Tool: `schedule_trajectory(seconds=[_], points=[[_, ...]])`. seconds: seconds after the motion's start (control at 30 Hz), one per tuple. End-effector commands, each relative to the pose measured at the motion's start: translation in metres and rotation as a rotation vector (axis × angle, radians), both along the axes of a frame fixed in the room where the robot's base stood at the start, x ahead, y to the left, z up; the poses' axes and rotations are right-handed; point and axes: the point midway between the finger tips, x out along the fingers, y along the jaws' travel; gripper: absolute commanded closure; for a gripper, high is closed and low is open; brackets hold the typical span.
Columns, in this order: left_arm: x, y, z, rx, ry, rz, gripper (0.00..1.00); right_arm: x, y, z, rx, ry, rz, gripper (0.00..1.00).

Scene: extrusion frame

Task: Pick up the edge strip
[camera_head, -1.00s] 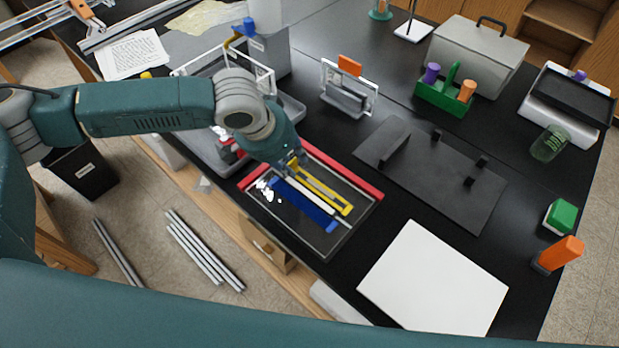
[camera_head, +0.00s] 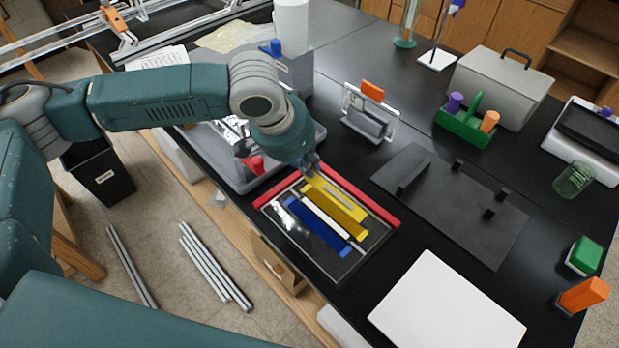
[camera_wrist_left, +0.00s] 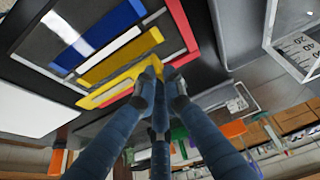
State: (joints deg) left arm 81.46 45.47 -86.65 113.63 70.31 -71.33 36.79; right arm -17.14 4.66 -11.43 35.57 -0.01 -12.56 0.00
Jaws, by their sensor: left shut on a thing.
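My left gripper (camera_head: 311,167) reaches down to the upper end of the yellow pieces at the tray. In the left wrist view, its fingers (camera_wrist_left: 160,77) are shut on a yellow strip (camera_wrist_left: 114,84), which I take as the edge strip. It also shows in the head view (camera_head: 319,184). A second yellow bar (camera_wrist_left: 120,56) lies beside it in the dark tray (camera_head: 338,268). The fingers cover part of the held strip. The gap between strip and tray is hard to judge. My right gripper is not in view.
The tray also holds a white strip (camera_head: 326,222) and a blue bar (camera_head: 318,227); a red edge (camera_head: 365,200) runs along its far side. A dark fixture plate (camera_head: 455,205) with posts and a white board (camera_head: 447,310) lie right of it. A grey bin (camera_head: 215,160) stands left.

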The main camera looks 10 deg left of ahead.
Motion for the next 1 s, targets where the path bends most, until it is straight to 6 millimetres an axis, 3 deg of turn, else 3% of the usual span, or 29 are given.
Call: schedule_trajectory(seconds=[0.3,0.5,0.7,1.0], points=[[0.001,-0.001,0.08,-0.002,-0.004,-0.001,1.0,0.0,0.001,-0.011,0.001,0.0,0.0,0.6],[0.0,0.0,0.116,-0.001,-0.002,-0.001,1.0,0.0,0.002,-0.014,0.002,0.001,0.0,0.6],[0.0,0.0,0.136,0.0,0.0,-0.001,1.0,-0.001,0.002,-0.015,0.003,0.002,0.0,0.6],[-0.001,0.0,0.146,0.0,0.001,-0.001,1.0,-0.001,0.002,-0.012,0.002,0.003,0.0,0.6]])
